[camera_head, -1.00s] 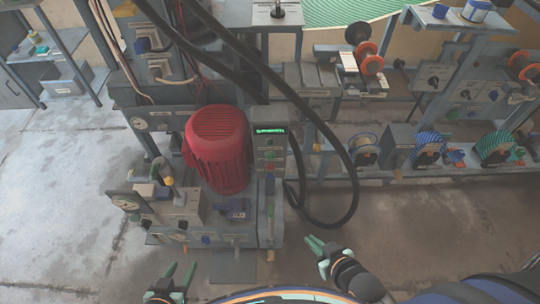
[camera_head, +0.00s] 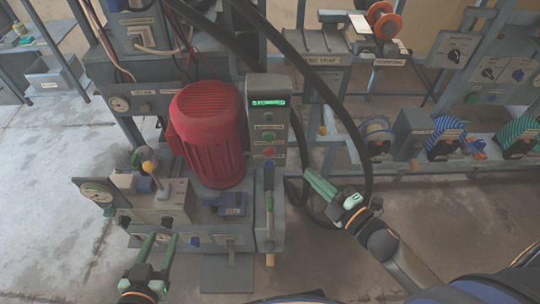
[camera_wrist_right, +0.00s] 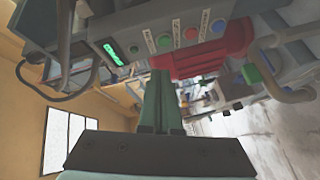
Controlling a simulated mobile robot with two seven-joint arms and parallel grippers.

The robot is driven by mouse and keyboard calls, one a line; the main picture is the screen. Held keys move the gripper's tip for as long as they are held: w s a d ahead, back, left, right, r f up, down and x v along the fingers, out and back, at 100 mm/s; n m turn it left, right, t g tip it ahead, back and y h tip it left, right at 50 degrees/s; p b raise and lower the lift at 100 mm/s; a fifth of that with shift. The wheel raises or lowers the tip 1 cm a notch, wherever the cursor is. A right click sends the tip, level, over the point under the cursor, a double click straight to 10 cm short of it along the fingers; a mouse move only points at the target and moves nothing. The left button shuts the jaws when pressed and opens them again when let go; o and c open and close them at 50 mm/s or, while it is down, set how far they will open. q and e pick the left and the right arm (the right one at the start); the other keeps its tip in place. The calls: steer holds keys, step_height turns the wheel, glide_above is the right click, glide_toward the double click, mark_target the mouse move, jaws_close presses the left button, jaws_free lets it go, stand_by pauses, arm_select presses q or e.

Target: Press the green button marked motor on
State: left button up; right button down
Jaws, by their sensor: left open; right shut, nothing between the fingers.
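A grey control panel (camera_head: 283,90) with a lit green display (camera_head: 268,102) stands right of the red motor (camera_head: 207,135). Below the display are a green button (camera_head: 268,118), another green button (camera_head: 269,135) and a red button (camera_head: 268,152). My left gripper (camera_head: 157,237) is open and empty at the lower left.
A thick black hose (camera_head: 355,135) loops down right of the panel, behind my right gripper. A lever (camera_head: 268,200) stands below the panel. A gauge (camera_head: 97,193) and small fittings are at the machine's left. Cable reels (camera_head: 447,138) stand at the right.

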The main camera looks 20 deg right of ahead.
arm_select(q)
steer(key=w+t+b, duration=0.1)
steer(key=b, duration=0.2)
steer(key=shift+w+f, duration=0.1)
steer(key=shift+f, duration=0.25)
arm_select(e)
steer(key=n+y, duration=0.1)
steer(key=n, duration=0.1)
steer(key=w+a+f+n+y, duration=0.1)
steer(key=n, duration=0.1)
steer(key=n+y, duration=0.1)
steer(key=n, duration=0.1)
steer(key=shift+w+a+f, duration=0.15)
steer(key=shift+w+a, duration=0.05)
steer(key=shift+w, duration=0.05)
steer(key=b, duration=0.1)
glide_toward(269, 137)
steer(key=w+a+r, duration=0.1)
steer(key=w+a, duration=0.3)
arm_select(q)
step_height(269, 137, up, 7)
steer(key=w+m+t+h, duration=0.1)
steer(key=t, duration=0.2)
steer(key=shift+w, duration=0.3)
arm_select(e)
steer(key=shift+w, duration=0.75)
arm_select(q)
steer(key=shift+d+f, duration=0.1)
